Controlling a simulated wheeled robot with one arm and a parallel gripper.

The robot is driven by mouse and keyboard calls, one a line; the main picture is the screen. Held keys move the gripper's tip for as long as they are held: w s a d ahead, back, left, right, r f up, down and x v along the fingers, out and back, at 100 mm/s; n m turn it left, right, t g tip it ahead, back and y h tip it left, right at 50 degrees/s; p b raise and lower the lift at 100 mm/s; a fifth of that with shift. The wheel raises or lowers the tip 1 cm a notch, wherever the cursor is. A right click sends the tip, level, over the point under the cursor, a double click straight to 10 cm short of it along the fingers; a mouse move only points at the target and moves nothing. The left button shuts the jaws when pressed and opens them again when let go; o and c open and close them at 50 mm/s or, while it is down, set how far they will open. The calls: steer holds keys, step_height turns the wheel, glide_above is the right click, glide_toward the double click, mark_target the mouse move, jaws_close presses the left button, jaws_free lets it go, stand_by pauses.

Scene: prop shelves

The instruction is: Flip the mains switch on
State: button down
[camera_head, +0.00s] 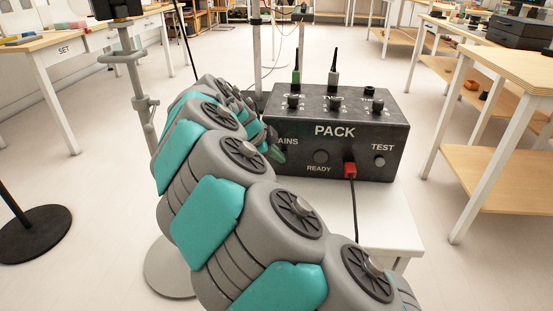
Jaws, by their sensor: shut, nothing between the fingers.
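The black pack box (335,158) stands on a white table in the middle of the head view. Its front bears the words PACK, READY and TEST, and a partly covered label that reads "AINS" at the left. My grey and teal arm reaches up from the bottom and bends toward the box's left front. Only the dark tip of my gripper (275,151) shows, shut, close to the front just below the mains label. Whether it touches anything cannot be told.
A red plug (350,170) with a black cable sits in the box front, left of the TEST button (379,161). A wooden table (500,68) is at right, a stand (132,75) at left.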

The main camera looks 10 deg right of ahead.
steer(key=shift+w+d, duration=0.1)
steer(key=shift+w, duration=0.25)
steer(key=shift+w+r+g+y+p, duration=0.15)
steer(key=shift+w+g+y+p, duration=0.15)
steer(key=shift+g, duration=0.2)
steer(key=shift+r, duration=0.15)
steer(key=shift+r, duration=0.65)
steer(key=shift+s, duration=0.15)
